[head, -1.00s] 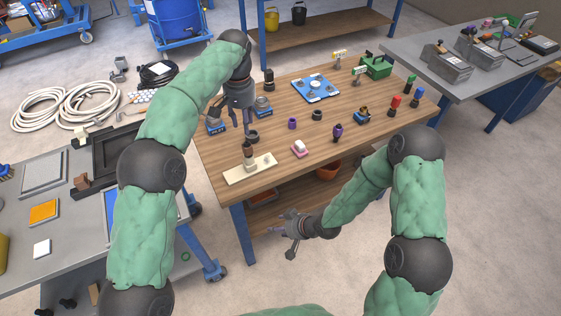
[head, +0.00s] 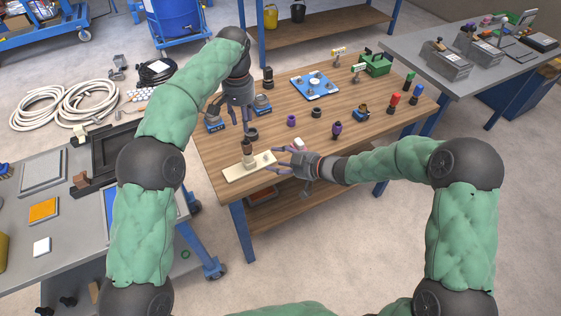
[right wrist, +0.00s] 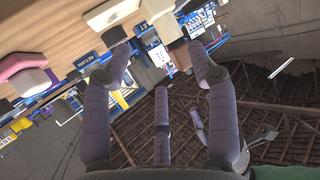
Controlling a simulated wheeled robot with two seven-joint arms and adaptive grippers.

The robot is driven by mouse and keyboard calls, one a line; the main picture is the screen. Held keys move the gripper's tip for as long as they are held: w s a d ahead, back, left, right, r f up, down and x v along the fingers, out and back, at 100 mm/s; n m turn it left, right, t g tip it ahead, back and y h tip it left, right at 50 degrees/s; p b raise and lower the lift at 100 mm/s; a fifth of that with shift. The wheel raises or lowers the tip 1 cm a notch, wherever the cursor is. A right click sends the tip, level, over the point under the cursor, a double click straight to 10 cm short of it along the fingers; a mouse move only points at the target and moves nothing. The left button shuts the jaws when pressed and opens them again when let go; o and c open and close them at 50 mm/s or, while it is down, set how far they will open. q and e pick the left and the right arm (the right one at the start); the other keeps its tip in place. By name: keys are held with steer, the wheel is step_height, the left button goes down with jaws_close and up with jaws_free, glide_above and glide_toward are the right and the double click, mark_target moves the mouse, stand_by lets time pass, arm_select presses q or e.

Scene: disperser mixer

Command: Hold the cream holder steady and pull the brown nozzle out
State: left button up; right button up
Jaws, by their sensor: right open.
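The cream holder (head: 237,175) is a flat plate at the table's front left edge, with a collar near its middle. The brown nozzle (head: 247,148) stands upright in the collar. The holder also shows at the top of the right wrist view (right wrist: 108,13), with a brown part (right wrist: 168,27) beside the collar. My left gripper (head: 240,124) points down just above the nozzle, apart from it; its finger opening is unclear. My right gripper (head: 275,162) is open and empty, at the holder's right end, fingers towards it. Its spread fingers show in the right wrist view (right wrist: 160,62).
A pink and white block (head: 298,144) lies just behind my right gripper. A dark ring (head: 252,134) and a purple ring (head: 291,120) are behind the holder. A blue plate (head: 315,86) and a green box (head: 377,64) stand farther back.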

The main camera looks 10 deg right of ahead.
mark_target(253, 157)
steer(key=x, duration=1)
steer(key=shift+f, duration=0.15)
